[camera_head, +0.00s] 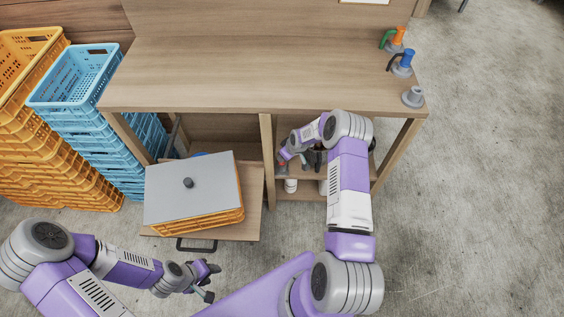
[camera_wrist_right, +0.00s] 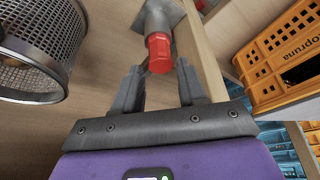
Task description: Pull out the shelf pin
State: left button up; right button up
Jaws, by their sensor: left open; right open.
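The shelf pin, as far as I can tell, is a grey cylinder with a red end (camera_wrist_right: 158,52) on a grey plate against a wooden panel, in the right wrist view. My right gripper (camera_wrist_right: 160,72) is open, with its two fingertips on either side of the red end; I cannot tell whether they touch it. In the head view my right arm reaches under the tabletop into the right bay, and its gripper is small and partly hidden there. My left gripper (camera_head: 208,280) is open and empty, low in front of the pulled-out shelf (camera_head: 252,213).
An orange crate (camera_head: 225,220) with a grey lid (camera_head: 205,195) stands on the shelf. A wire basket (camera_wrist_right: 40,50) is left of my right gripper. Stacked orange crates (camera_head: 45,150) and blue crates (camera_head: 85,75) stand at left. Several small fittings line the tabletop's right end (camera_head: 350,75).

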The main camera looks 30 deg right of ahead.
jog(key=b+x, duration=0.1)
jog(key=x, duration=0.3)
jog(key=shift+f, duration=0.1)
jog(key=c, duration=0.7)
jog(key=shift+c, duration=0.2)
notch_tip(320, 180, up, 8)
jog(key=shift+f+p, duration=0.2)
jog(key=shift+p, duration=0.95)
jog(key=s+d+p, duration=0.3)
jog(key=s+d, duration=0.1)
jog(key=s, duration=1.3)
jog(key=shift+s, duration=0.3)
